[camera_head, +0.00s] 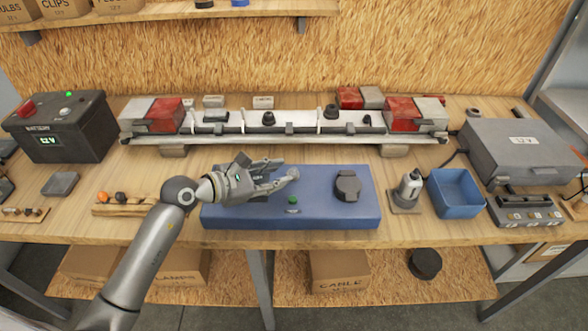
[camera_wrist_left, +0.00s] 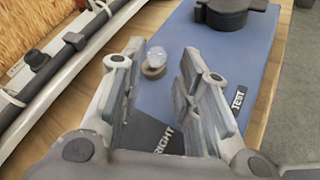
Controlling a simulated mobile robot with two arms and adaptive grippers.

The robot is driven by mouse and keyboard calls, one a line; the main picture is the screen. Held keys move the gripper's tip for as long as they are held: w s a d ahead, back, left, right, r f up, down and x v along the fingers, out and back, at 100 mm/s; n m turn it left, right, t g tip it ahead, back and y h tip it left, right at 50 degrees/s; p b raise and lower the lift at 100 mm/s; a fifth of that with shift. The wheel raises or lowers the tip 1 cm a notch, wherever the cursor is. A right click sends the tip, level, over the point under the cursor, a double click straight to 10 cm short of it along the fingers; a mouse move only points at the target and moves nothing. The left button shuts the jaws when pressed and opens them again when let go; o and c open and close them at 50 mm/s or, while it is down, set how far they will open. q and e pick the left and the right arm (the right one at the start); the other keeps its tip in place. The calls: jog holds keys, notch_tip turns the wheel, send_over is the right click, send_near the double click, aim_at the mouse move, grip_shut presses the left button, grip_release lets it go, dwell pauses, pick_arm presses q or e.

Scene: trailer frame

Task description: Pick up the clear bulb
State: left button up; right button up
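The clear bulb (camera_wrist_left: 156,55) shows in the left wrist view as a small glassy dome on a round brownish-grey base, over the blue panel (camera_wrist_left: 215,50). In the head view the bulb (camera_head: 293,173) is a small pale shape at the fingertips. My left gripper (camera_head: 282,180) reaches over the blue panel (camera_head: 230,217) from the left. In the wrist view my left gripper (camera_wrist_left: 156,68) is open, with a finger on each side of the bulb and visible gaps. Whether the bulb is fully between the tips is hard to tell. My right gripper is out of view.
A dark round fixture (camera_head: 347,186) and a green button (camera_head: 292,199) are on the blue panel. A light bar with red lamps (camera_head: 165,115) runs behind. To the right stand a small bottle-like item (camera_head: 409,187) and a blue bin (camera_head: 456,193). A battery (camera_head: 60,127) is at left.

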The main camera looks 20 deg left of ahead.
aim_at(291, 171)
pick_arm(q)
jog(key=p+x, duration=0.1)
jog(key=x, duration=0.3)
jog(key=shift+a, duration=0.1)
jog(key=shift+w+d+f+p, duration=0.15)
jog(key=shift+w+d+p, duration=0.05)
jog(key=shift+w+p, duration=0.1)
jog(key=shift+s, duration=0.1)
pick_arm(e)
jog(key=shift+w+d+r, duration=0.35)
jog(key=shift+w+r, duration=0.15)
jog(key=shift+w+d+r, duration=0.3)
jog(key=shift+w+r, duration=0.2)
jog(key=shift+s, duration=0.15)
pick_arm(q)
jog(key=c, duration=0.4)
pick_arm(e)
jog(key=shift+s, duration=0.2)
